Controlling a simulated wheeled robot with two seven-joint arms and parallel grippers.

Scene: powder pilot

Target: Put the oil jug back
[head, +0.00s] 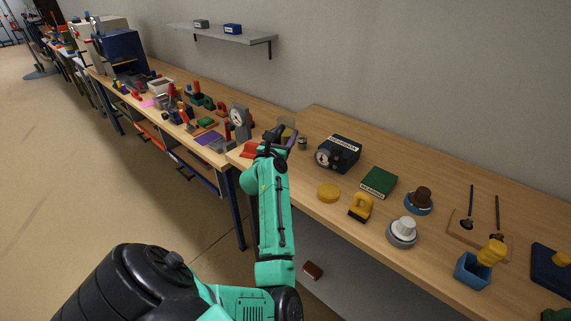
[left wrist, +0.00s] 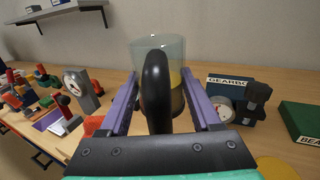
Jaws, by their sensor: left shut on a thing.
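The oil jug (left wrist: 158,43) is a clear, see-through vessel with yellowish liquid low in it and a thick black handle facing me in the left wrist view. My left gripper (left wrist: 158,98) has its purple fingers on both sides of the handle and is shut on the jug. In the head view my left gripper (head: 277,138) is over the bench near the corner, and the jug (head: 287,122) shows just beyond it, partly hidden. I cannot tell whether its base touches the bench. My right gripper is not in view.
A dial gauge stand (head: 239,122) is left of the jug. A small dark-topped jar (head: 302,143), a gearbox box (head: 340,152), a green box (head: 379,182) and a yellow disc (head: 328,192) are to the right. A wall shelf (head: 222,36) hangs above.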

